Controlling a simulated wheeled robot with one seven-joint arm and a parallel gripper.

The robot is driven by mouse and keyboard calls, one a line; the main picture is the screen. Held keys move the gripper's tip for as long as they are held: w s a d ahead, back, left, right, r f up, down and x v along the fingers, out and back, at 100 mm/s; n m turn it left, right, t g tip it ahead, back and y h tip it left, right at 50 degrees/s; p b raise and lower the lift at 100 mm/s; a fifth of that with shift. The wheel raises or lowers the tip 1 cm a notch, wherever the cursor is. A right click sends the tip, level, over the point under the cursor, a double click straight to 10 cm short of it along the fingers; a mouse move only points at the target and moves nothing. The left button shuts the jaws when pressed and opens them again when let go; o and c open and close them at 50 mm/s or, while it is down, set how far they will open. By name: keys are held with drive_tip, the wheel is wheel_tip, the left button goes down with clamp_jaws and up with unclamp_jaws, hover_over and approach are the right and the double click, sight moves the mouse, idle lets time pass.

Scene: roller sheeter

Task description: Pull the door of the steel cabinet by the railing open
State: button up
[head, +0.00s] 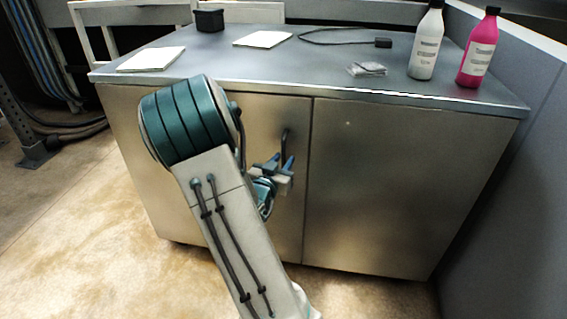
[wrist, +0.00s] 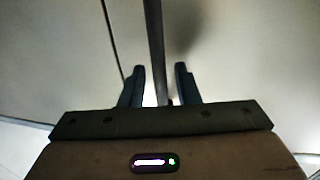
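The steel cabinet (head: 385,180) has two door fronts meeting at a vertical seam, both flush and closed. The left door (head: 262,115) carries a dark vertical bar handle (head: 286,140) near the seam. My gripper (head: 282,162) is at the lower part of this handle. In the wrist view, the handle (wrist: 154,40) runs down between the two open fingers of my gripper (wrist: 160,70), with a visible gap on each side. My arm hides part of the left door. Contact with the handle is not visible.
On the cabinet top (head: 310,62) stand a white bottle (head: 426,45) and a pink bottle (head: 478,50) at the right, with papers (head: 151,59), a black box (head: 209,20) and a cable (head: 335,37). A grey wall (head: 520,170) stands at right. The floor (head: 90,200) in front is clear.

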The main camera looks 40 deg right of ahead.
drive_tip(key=shift+w+d, duration=0.25)
drive_tip(key=shift+d, duration=0.25)
drive_tip(key=shift+a, duration=0.1)
clamp_jaws()
